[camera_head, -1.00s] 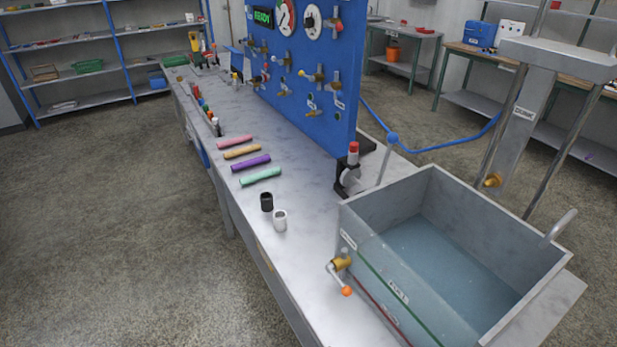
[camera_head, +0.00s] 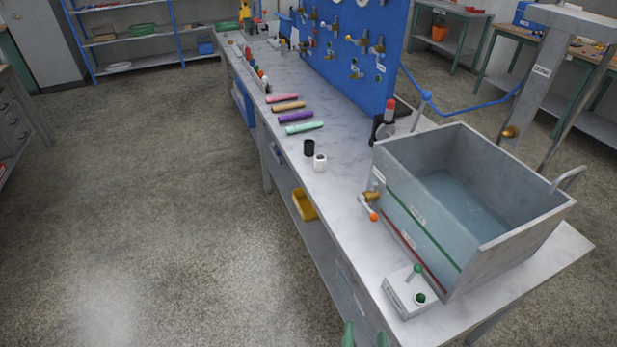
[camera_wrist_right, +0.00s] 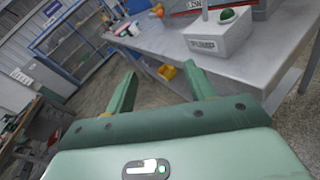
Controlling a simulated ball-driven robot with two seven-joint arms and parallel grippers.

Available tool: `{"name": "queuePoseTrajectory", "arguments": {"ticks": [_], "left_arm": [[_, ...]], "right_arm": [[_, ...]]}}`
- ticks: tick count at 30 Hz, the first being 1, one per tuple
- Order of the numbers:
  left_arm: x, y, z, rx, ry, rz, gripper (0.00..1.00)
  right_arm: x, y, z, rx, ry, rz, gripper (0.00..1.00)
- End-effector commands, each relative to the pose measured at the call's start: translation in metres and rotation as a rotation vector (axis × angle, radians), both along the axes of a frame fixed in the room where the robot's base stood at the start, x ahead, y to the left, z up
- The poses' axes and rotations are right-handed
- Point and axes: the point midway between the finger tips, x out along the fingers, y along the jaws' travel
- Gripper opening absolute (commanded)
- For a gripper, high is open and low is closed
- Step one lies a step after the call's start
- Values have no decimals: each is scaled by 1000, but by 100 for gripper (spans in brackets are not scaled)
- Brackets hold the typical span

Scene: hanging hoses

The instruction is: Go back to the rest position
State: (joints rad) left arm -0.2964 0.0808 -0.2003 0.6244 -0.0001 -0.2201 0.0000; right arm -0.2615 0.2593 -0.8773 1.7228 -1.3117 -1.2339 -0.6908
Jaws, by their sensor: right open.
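My right gripper (camera_head: 365,337) shows only as two green fingertips at the bottom edge of the head view, in front of the workbench's near side. In the right wrist view the same gripper (camera_wrist_right: 164,82) has its two green fingers spread apart with nothing between them. Bench edge and floor show beyond the fingers. My left gripper is in neither view.
The workbench (camera_head: 345,215) carries a water tank (camera_head: 470,240), a white pump box (camera_head: 408,293) also seen in the wrist view (camera_wrist_right: 215,38), coloured tubes (camera_head: 296,117) and a blue panel (camera_head: 350,60). A yellow bin (camera_head: 305,204) sits below. Floor at left is clear.

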Motion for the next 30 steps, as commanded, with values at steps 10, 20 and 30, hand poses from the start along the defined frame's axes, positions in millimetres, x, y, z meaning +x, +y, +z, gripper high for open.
{"name": "queuePoseTrajectory", "arguments": {"ticks": [10,20,30], "left_arm": [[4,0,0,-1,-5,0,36],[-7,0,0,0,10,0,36],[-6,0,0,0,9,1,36]], "right_arm": [[-10,2,-71,280,218,4,55],[-59,-38,-207,780,598,-289,55],[-238,-134,-350,1743,541,-1512,55]]}}
